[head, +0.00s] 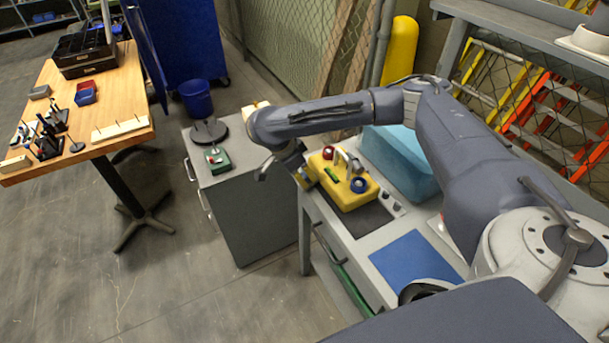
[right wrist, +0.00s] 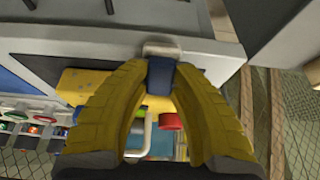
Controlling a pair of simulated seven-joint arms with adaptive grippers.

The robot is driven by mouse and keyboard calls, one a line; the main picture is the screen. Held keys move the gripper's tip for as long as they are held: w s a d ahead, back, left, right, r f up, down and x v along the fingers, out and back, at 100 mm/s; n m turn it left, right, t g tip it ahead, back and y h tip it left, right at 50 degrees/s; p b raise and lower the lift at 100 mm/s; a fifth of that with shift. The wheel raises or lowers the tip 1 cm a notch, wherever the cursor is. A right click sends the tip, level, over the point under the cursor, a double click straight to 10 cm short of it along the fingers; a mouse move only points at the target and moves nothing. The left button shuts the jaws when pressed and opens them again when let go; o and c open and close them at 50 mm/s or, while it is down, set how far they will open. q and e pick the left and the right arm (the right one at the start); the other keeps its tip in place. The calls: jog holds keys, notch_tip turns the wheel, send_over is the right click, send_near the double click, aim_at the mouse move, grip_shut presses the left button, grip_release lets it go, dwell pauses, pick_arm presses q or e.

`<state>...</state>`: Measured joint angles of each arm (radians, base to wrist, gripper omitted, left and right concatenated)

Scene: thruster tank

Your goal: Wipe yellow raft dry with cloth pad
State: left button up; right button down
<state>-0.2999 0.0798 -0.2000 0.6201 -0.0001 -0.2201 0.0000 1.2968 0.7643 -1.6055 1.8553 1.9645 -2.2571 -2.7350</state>
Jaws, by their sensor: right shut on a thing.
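The yellow raft (head: 352,190) sits on the grey workbench in the head view, with a red-ended part, a blue-ended part, a green piece and a pale curved bar on top. In the right wrist view its yellow body (right wrist: 90,84) shows behind the fingers. My right gripper (head: 304,178) is at the raft's left end. In the right wrist view its yellow fingers are shut on a blue block with a pale pad (right wrist: 161,48), which looks like the cloth pad. I cannot tell whether the pad touches the raft. My left gripper is out of view.
A light blue tank (head: 400,165) stands behind the raft. A blue mat (head: 418,258) lies on the workbench's front part. A grey cabinet (head: 250,205) to the left holds a green device (head: 217,160) and a dark round stand. A wooden table (head: 100,120) stands farther left.

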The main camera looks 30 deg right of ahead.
jog(key=shift+w, duration=0.15)
jog(key=shift+w+d, duration=0.15)
jog(key=shift+w, duration=0.75)
jog(key=shift+s, duration=0.1)
jog(key=shift+s, duration=1)
jog(key=shift+s, duration=0.2)
jog(key=shift+s, duration=0.9)
jog(key=shift+s, duration=0.15)
jog(key=shift+s+a, duration=0.25)
jog(key=shift+s, duration=0.65)
jog(key=shift+s, duration=0.25)
